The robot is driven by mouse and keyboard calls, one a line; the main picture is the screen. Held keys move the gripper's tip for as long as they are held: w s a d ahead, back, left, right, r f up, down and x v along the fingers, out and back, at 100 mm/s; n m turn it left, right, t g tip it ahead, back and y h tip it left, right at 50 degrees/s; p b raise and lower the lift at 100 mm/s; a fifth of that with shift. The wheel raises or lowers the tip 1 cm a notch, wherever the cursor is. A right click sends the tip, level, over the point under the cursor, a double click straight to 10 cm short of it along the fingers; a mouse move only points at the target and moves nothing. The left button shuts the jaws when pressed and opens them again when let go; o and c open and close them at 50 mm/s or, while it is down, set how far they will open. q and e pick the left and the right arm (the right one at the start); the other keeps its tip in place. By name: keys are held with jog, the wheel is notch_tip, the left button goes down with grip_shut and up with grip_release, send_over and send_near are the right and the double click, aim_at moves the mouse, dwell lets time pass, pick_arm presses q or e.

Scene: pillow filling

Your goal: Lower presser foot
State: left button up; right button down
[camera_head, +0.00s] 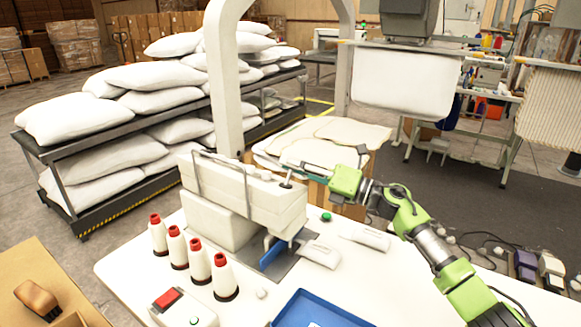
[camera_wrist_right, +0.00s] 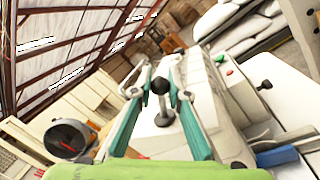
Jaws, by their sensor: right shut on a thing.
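The white sewing machine (camera_head: 235,190) stands on a white table. A short lever with a dark knob (camera_wrist_right: 160,86) rises from its head end, and the lever also shows in the head view (camera_head: 287,179). My right gripper (camera_head: 296,169) reaches in from the right at the lever's top. In the right wrist view my gripper (camera_wrist_right: 160,78) has its teal fingers on both sides of the knob, shut on it. A blue part (camera_head: 272,254) sits low under the machine head. I cannot make out the presser foot itself. My left gripper is not in view.
Several thread cones (camera_head: 199,264) stand left of the machine. A red-button box (camera_head: 174,303) and a blue tray (camera_head: 318,310) lie at the front of the table. White pillows (camera_head: 150,75) fill a rack behind. The table's right side is mostly clear beneath my arm.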

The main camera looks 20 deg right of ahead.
jog(key=shift+w+d+f+m, duration=0.1)
jog(key=shift+d+m, duration=0.05)
jog(key=shift+m, duration=0.35)
jog(key=c, duration=1.9)
grip_release()
jog(key=v, duration=1.2)
jog(key=shift+f, duration=0.15)
